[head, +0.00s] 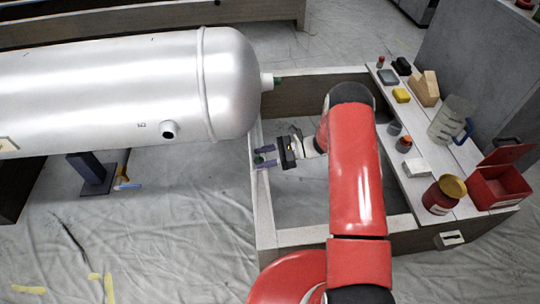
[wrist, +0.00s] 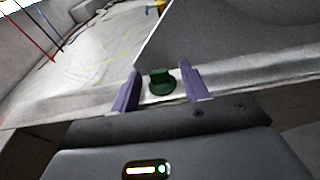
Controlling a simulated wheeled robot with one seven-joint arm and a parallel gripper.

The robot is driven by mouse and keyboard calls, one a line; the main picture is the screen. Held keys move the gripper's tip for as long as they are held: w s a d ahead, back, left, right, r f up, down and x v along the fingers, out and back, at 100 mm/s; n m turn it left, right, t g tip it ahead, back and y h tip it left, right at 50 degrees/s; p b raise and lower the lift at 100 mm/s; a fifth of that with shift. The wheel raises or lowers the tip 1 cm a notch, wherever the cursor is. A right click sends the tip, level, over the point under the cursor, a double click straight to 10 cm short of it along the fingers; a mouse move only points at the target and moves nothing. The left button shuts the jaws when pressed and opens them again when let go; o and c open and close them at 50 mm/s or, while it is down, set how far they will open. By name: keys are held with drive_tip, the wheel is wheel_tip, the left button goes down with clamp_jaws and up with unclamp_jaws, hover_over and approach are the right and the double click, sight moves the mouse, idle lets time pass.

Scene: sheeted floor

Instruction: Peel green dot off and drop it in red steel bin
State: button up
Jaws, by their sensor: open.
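The green dot (wrist: 161,84) is a dark green piece with a raised tab, on the pale rail in the wrist view. In the head view the green dot (head: 258,160) shows small on the left rail of the frame. My gripper (head: 264,156) has two purple fingers, open, one on each side of the dot. In the wrist view my gripper (wrist: 160,82) shows a gap between each finger and the dot. The red steel bin (head: 499,187) is an open red box with a raised lid at the right end of the bench.
A large silver tank (head: 120,90) lies at the left, with a green-tipped nozzle (head: 277,80). The bench (head: 415,180) holds a red can with a yellow lid (head: 444,194), a clear jug (head: 450,119), a wooden block (head: 425,88) and small items. Sheeted floor (head: 150,240) is open at lower left.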

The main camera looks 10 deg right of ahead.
clamp_jaws()
idle(0.5)
drive_tip(key=shift+r, duration=0.2)
drive_tip(key=shift+r+p, duration=1.4)
drive_tip(key=shift+r, duration=0.9)
drive_tip(key=shift+r, duration=0.15)
drive_tip(key=shift+r+p, duration=1.1)
drive_tip(key=shift+r, duration=0.75)
